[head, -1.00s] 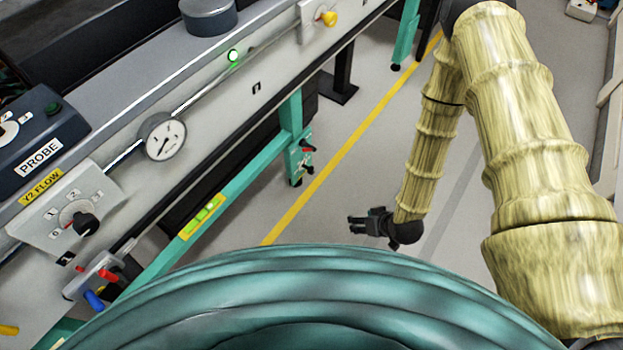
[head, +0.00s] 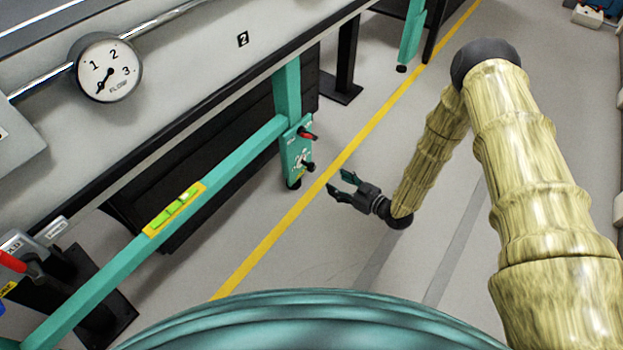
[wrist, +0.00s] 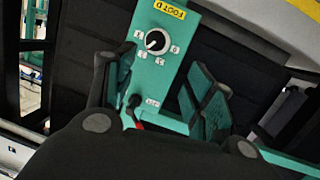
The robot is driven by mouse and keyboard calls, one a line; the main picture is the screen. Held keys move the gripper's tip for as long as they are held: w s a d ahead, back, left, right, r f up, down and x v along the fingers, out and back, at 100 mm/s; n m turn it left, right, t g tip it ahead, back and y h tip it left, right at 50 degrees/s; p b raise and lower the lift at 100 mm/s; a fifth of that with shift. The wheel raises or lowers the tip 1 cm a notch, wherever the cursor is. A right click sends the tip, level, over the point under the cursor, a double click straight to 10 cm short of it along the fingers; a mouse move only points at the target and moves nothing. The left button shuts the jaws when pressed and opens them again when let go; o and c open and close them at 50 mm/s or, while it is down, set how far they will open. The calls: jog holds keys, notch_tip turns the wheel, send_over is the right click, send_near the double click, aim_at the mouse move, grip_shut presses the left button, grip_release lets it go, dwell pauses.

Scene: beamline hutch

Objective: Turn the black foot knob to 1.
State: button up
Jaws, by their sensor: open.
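The black foot knob (wrist: 157,41) is on a teal plate (wrist: 165,72) with a yellow label reading FOOT D in the wrist view. Small number tags ring the knob, and it has a white pointer mark; the number it points at is too small to tell. In the head view the knob (head: 310,167) sits low on the teal leg's plate (head: 296,150). My gripper (head: 340,182) is open and empty, apart from the knob and to its right in the head view. In the wrist view its spread fingers (wrist: 160,88) are below the knob, either side of the plate.
A red-handled lever (head: 308,135) sits above the knob on the same plate; its red handle shows in the wrist view (wrist: 137,122). A teal crossbar (head: 110,272) with a green level (head: 175,209) runs left from the leg. The floor around my gripper is clear.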

aim_at(314, 169)
jog(key=w+a+f+n+y+b, duration=0.1)
jog(key=w+a+b, duration=0.1)
jog(key=w+b, duration=0.1)
jog(key=w+a+f+n+y+b, duration=0.1)
jog(key=w+a+b, duration=0.2)
jog(key=b, duration=0.1)
jog(key=w+a+f+n+y+b, duration=0.1)
jog(key=w+a+f+b, duration=0.1)
jog(key=w+a+b, duration=0.1)
jog(key=shift+w+a, duration=0.1)
jog(key=shift+w, duration=0.15)
jog(key=shift+w+a+r+b, duration=0.15)
jog(key=shift+w+a+b, duration=0.3)
jog(key=shift+a, duration=0.1)
